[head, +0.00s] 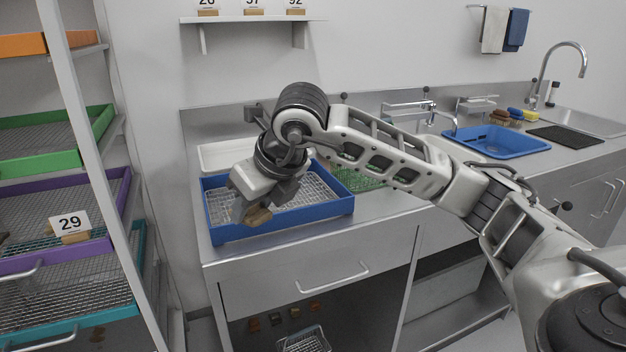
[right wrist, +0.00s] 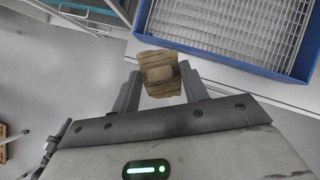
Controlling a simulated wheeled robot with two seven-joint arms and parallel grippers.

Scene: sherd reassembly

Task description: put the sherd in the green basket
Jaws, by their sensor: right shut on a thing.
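A brown, ridged sherd (head: 257,216) is held between the fingers of my right gripper (head: 256,205). The right wrist view shows the sherd (right wrist: 160,72) between the two finger pads of the gripper (right wrist: 160,88). In the head view it overlaps the front wall of a blue tray; in the wrist view it shows just outside that wall. A green mesh basket (head: 357,180) stands on the counter right of the blue tray, partly hidden by my right arm. My left gripper is not in view.
The blue tray (head: 285,225) with a white grid stands on the steel counter, a white tray (head: 222,153) behind it. A rack at left holds orange, green (head: 60,162), purple and teal trays. A blue basin (head: 500,142) and a sink are at right. The counter front is clear.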

